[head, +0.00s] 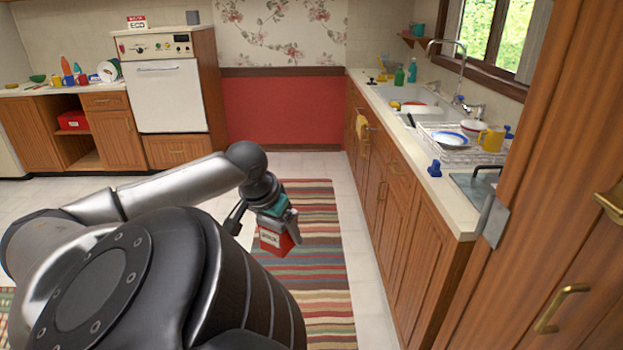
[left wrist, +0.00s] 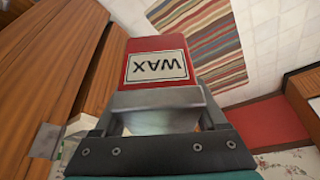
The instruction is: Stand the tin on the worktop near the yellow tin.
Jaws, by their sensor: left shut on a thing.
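The tin is red with a white label reading WAX in the left wrist view (left wrist: 157,70), and it also shows in the head view (head: 272,242). My left gripper (head: 277,218) is shut on it and holds it in the air above the striped rug, tilted in the head view. In the left wrist view the gripper (left wrist: 160,108) has a finger along each side of the tin. The worktop (head: 447,208) runs along the right side, to the right of the tin. I cannot make out a yellow tin for certain. My right gripper is not in view.
On the worktop are a dish rack (head: 470,143) with plates, a yellow mug (head: 491,139), a small blue object (head: 434,168) and a sink (head: 408,100). A wooden cabinet (head: 560,230) stands close at the right. The worktop's near front corner is mostly bare.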

